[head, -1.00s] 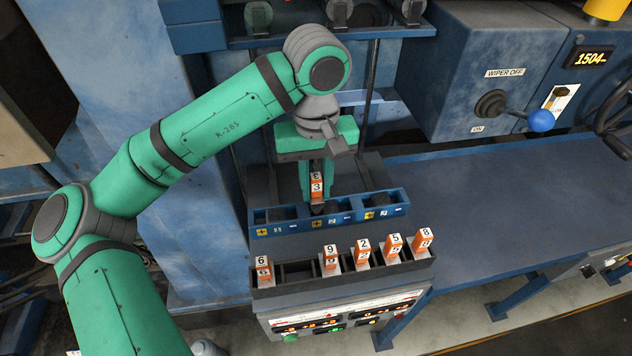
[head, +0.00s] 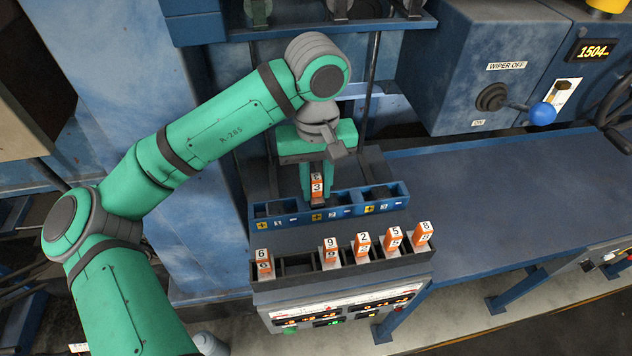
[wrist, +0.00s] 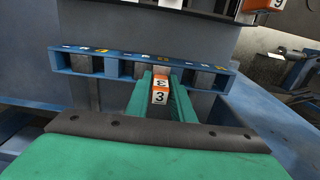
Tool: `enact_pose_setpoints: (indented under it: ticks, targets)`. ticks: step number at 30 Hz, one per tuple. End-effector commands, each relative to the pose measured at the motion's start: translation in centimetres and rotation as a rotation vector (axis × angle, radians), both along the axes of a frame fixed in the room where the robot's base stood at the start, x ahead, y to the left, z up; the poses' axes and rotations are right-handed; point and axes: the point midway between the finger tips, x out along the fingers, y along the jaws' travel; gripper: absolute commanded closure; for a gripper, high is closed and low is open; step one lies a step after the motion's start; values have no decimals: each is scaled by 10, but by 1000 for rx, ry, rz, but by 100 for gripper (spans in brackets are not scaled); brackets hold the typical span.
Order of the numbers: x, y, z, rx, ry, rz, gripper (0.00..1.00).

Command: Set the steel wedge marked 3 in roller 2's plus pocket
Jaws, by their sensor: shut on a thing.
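The steel wedge marked 3 (head: 317,185), with an orange band and white number faces, is upright in my gripper (head: 318,190). My green fingers are shut on it. The blue pocket bar (head: 345,212) has plus and minus pockets for rollers 1, 2 and 3. The wedge's lower end is at roller 2's plus pocket, just behind its yellow plus label (head: 316,217). Whether it has entered the pocket I cannot tell. The wrist view shows the wedge (wrist: 160,92) between the fingers, in front of the bar (wrist: 84,64); the pocket opening there is hidden.
A dark rack (head: 300,288) in front of the bar holds wedges marked 6 (head: 263,265), 9 (head: 331,254), 2 (head: 363,246), 5 (head: 395,241) and 8 (head: 423,234). A blue table (head: 500,210) at the right is clear. A wiper lever with a blue knob (head: 542,113) stands behind it.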

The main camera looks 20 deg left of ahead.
Motion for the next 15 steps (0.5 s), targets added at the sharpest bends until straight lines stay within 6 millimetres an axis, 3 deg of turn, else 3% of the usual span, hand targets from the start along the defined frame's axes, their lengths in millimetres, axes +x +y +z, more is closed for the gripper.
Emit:
enact_pose_setpoints:
  ticks: [15]
  targets:
    - [0, 0, -11, 0, -1, 0, 100]
